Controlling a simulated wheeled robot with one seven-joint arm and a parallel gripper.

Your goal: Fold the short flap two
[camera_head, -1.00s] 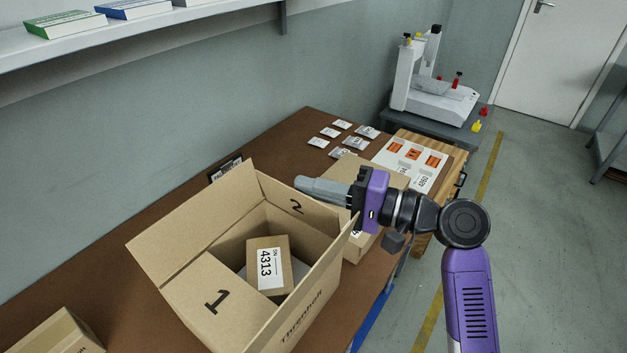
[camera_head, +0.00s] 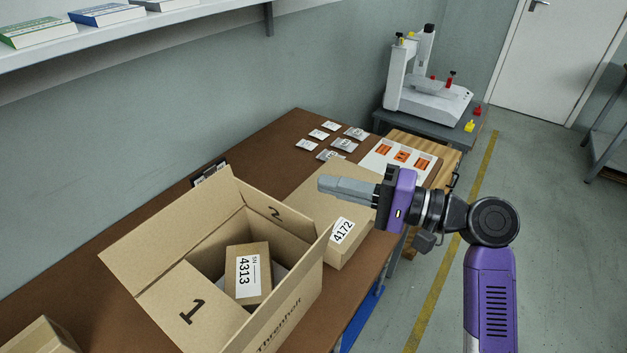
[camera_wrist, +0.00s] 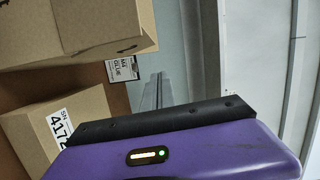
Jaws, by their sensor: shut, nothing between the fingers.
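The large open carton (camera_head: 292,312) stands on the brown table. Its flap marked 1 (camera_head: 190,300) is folded inward over the near left part of the opening. The flap marked 2 (camera_head: 268,212), at the far end, slopes inward and down into the opening. The long flaps stand up. A small box labelled 4313 (camera_head: 249,272) lies inside. My gripper (camera_head: 322,185) is shut and empty, to the right of flap 2 and above the box labelled 4172 (camera_head: 340,232). In the wrist view the shut fingers (camera_wrist: 156,90) point past the carton (camera_wrist: 95,30).
The box labelled 4172 stands close behind the carton, under my gripper. Another box (camera_head: 40,338) is at the near left. Small packets (camera_head: 330,138) and a white board with orange labels (camera_head: 385,160) lie at the table's far end. A shelf (camera_head: 150,25) runs above left.

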